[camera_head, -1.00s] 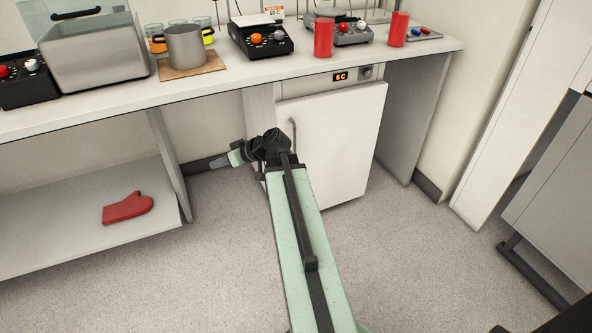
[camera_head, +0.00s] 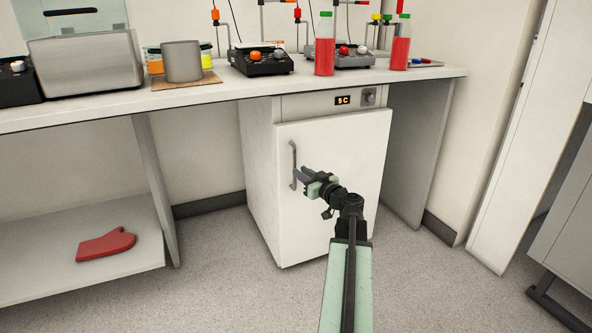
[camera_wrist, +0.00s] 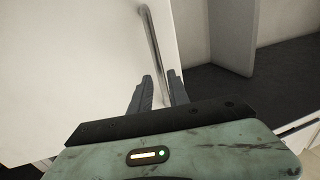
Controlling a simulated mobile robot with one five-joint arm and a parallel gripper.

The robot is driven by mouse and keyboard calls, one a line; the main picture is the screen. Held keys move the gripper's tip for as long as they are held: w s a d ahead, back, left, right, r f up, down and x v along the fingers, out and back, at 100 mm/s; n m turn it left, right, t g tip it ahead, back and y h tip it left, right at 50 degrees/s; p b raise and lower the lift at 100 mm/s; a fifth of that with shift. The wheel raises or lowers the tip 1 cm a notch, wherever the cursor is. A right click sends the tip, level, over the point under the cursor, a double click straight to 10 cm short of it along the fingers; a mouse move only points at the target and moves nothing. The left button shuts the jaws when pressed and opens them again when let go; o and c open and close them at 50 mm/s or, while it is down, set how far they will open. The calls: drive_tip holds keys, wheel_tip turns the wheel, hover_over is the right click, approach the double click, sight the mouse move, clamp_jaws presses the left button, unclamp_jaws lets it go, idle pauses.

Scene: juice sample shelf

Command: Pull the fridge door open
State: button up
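The fridge is a white under-counter unit with a "5C" display, and its door (camera_head: 345,215) looks shut. A grey vertical bar handle (camera_head: 293,165) is on the door's left side. My gripper (camera_head: 304,174) is in front of the door at the lower half of the handle, with its fingers pointing left toward it. In the wrist view, the handle (camera_wrist: 153,40) runs down toward the gap between my gripper's two dark fingers (camera_wrist: 160,80). The fingers are apart, and the bar's lower end shows between them. I cannot tell whether they touch it.
The counter (camera_head: 215,92) above holds a pot (camera_head: 181,62), hotplates and red bottles (camera_head: 325,52). A red oven mitt (camera_head: 106,243) lies on the low shelf at left. A grey cabinet (camera_head: 565,225) stands at right. The floor before the fridge is clear.

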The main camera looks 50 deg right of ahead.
sight(295, 187)
drive_tip(key=w, duration=0.2)
drive_tip(key=w+d, duration=0.1)
drive_tip(key=w, duration=0.1)
drive_tip(key=shift+w, duration=0.3)
drive_tip(key=shift+c, duration=0.3)
clamp_jaws()
idle(0.7)
